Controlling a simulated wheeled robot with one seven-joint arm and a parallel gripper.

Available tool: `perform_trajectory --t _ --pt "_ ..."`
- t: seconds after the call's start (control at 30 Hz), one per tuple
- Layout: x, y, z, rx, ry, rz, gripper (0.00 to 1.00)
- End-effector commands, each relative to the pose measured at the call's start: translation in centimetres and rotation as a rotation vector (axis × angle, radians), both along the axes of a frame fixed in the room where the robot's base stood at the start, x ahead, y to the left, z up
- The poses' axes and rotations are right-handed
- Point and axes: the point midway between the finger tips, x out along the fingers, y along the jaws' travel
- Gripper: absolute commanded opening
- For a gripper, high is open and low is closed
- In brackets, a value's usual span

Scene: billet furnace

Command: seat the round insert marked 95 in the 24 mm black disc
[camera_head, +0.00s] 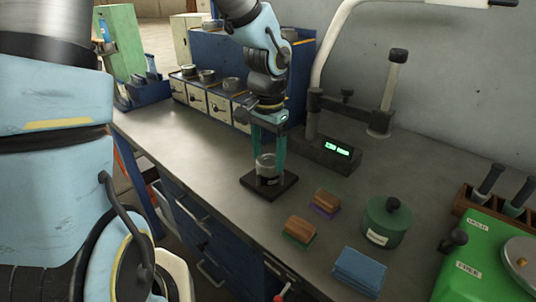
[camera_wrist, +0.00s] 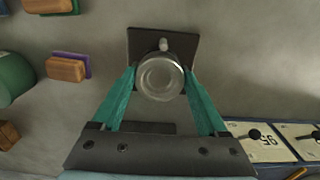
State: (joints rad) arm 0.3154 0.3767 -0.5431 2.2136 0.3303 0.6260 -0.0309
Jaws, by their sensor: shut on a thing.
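My gripper (camera_head: 267,150) has two teal fingers shut on a round metal insert (camera_head: 265,163). In the wrist view the insert (camera_wrist: 160,77) sits between the fingertips (camera_wrist: 161,82), its ringed face towards the camera. No number can be read on it. Below it is a black square plate (camera_head: 284,187) on the bench, with a small light post (camera_wrist: 163,44) showing beyond the insert in the wrist view. A darker round part shows under the insert in the head view; I cannot tell whether the insert touches it. I cannot make out a 24 mm mark.
White-fronted drawers (camera_head: 196,97) with round metal pieces (camera_head: 207,75) on top stand at the back; one front reads 95 in the wrist view (camera_wrist: 268,142). Brown-topped blocks (camera_head: 300,229), a green canister (camera_head: 387,222), a blue block (camera_head: 357,270) and a lit display (camera_head: 337,148) stand to the right.

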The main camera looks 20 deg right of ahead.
Motion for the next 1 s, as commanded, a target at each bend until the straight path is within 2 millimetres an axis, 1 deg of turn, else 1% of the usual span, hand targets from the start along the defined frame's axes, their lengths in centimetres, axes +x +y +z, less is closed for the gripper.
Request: perform_trajectory --t 0.17,0.2,0.4,0.63,0.73,0.87,1.0 --pt "0.0 0.0 -0.2 0.000 -0.001 0.000 0.00" --pt "0.0 0.0 -0.2 0.000 -0.001 0.000 0.78" --pt "0.0 0.0 -0.2 -0.001 0.000 0.000 1.00" --pt "0.0 0.0 -0.2 0.001 0.000 0.000 1.00" --pt "0.0 0.0 0.4 0.000 -0.001 0.001 1.00" --pt "0.1 0.0 2.2 -0.002 -0.005 0.003 1.00" --pt "0.1 0.0 5.1 -0.003 -0.006 0.003 1.00"
